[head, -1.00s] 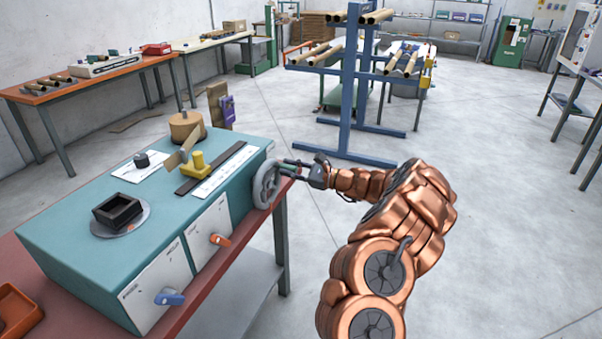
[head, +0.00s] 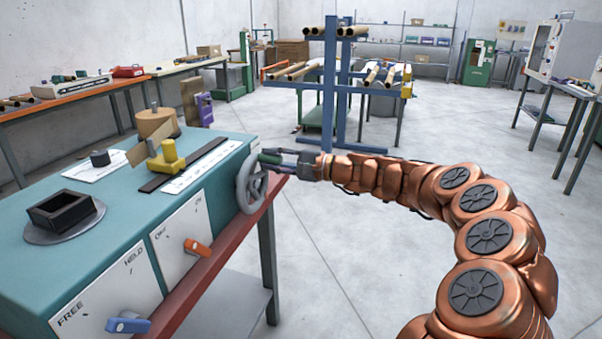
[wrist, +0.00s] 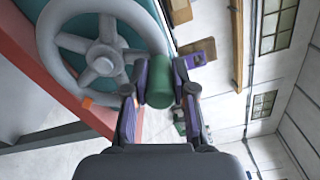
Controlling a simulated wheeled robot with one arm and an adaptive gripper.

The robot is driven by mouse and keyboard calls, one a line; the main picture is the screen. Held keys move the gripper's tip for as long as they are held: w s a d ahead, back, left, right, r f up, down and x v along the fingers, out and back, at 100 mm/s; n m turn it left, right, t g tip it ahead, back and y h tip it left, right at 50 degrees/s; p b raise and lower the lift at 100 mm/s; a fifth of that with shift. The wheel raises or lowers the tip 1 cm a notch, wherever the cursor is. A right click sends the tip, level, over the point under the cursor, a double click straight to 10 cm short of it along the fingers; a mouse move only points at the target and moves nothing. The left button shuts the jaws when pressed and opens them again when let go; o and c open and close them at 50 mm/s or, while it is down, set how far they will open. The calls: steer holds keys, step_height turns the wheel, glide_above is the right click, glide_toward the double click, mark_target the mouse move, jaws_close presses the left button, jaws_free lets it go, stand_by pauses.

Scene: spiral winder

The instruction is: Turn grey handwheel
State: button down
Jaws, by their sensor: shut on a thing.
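The grey handwheel (head: 248,188) is on the right end of the teal machine (head: 110,225). In the wrist view its spoked rim (wrist: 58,72) fills the upper left. A green handle (wrist: 159,82) stands out from the rim. My gripper (head: 270,157) reaches the wheel from the right. In the wrist view my gripper (wrist: 159,90) has one finger on each side of the green handle and is shut on it. In the head view the fingers mostly hide the handle.
A blue rack (head: 330,85) stands behind; the floor to the right is clear.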

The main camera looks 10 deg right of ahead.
steer(key=shift+s+a+n+b, duration=0.3)
steer(key=shift+s+n+b, duration=0.15)
steer(key=shift+n+b, duration=0.45)
steer(key=shift+s+a+n+b, duration=0.25)
steer(key=shift+s+n+b, duration=0.15)
steer(key=shift+n+b, duration=0.5)
steer(key=c, duration=0.9)
jaws_free()
steer(key=shift+r, duration=0.15)
steer(key=shift+c, duration=0.2)
steer(key=shift+d, duration=0.15)
steer(key=v, duration=1.2)
